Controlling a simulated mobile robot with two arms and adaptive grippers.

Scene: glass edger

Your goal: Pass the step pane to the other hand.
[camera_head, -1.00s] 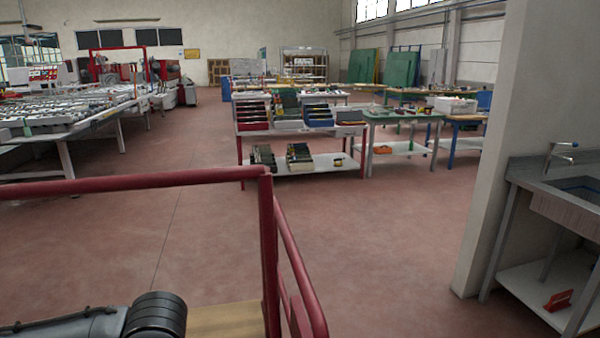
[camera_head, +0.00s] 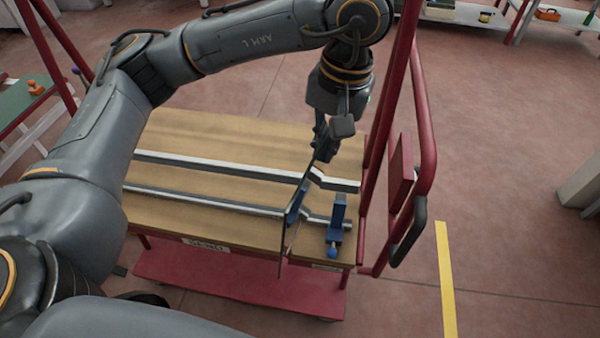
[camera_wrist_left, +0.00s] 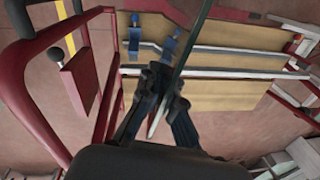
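The step pane (camera_head: 292,228) is a thin, dark sheet seen nearly edge-on in the head view. It stands upright and slightly tilted over the right part of the cart's wooden deck, beside the blue stops. My left gripper (camera_head: 323,143) reaches down from above and is shut on the pane's upper part. In the left wrist view the pane (camera_wrist_left: 184,66) runs between the dark fingers of the left gripper (camera_wrist_left: 160,108). Whether the pane's lower edge touches the deck cannot be told. My right gripper is not in view.
The red cart has a wooden deck (camera_head: 180,208) with two pale rails (camera_head: 225,168) across it. A blue stop (camera_head: 337,218) stands at the right end. Red posts and a side handle (camera_head: 424,130) rise on the right. Clear floor lies beyond, with a yellow line (camera_head: 445,280).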

